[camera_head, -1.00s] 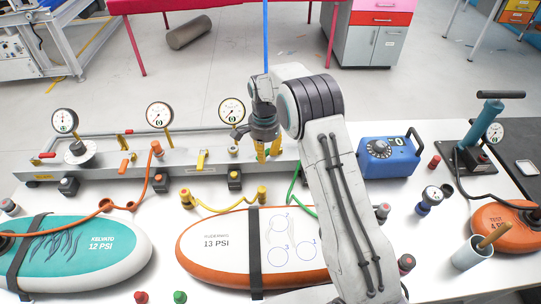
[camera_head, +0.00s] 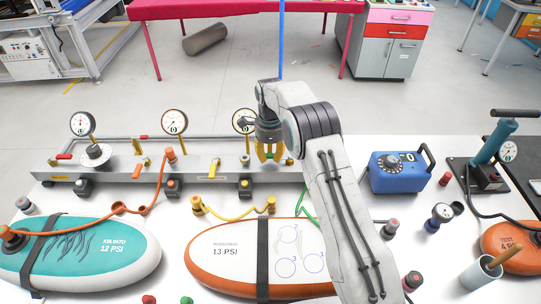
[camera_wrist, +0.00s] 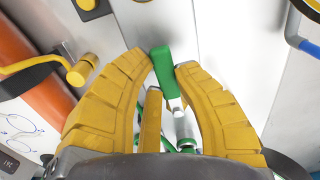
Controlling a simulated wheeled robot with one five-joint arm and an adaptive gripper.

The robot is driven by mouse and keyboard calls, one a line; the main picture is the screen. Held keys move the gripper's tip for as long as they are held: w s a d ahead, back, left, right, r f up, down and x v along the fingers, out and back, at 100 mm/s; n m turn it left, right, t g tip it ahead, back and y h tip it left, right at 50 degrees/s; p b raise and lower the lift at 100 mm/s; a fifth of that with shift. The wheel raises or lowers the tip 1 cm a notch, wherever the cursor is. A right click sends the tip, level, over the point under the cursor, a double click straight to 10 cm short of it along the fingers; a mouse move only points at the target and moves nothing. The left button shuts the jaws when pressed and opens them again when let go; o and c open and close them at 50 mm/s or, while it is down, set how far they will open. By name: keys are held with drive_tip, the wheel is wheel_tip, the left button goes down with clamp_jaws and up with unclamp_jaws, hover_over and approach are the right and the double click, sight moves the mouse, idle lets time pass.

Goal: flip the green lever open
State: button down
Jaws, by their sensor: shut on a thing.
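The green lever (camera_wrist: 163,72) shows in the wrist view as a flat green handle on a metallic valve stem. My gripper (camera_wrist: 164,62) has its yellow fingers closed about it, one on each side, with the handle's end showing between the fingertips. In the head view my gripper (camera_head: 270,157) points down at the right part of the grey manifold (camera_head: 120,170).
Gauges, including the middle one (camera_head: 174,122), stand along the manifold. An orange-rimmed board (camera_head: 215,258) and a teal board (camera_head: 100,255) lie in front. A yellow hose (camera_head: 235,215) runs between them and the manifold. A blue box (camera_head: 398,172) stands right of my arm.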

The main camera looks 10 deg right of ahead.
sight(270, 156)
drive_tip(key=shift+f, duration=0.1)
idle(0.3)
drive_tip(key=c, duration=0.9)
unclamp_jaws()
drive_tip(key=shift+w, duration=0.1)
wheel_tip(270, 156, up, 12)
drive_tip(key=shift+r, duration=0.1)
idle(0.4)
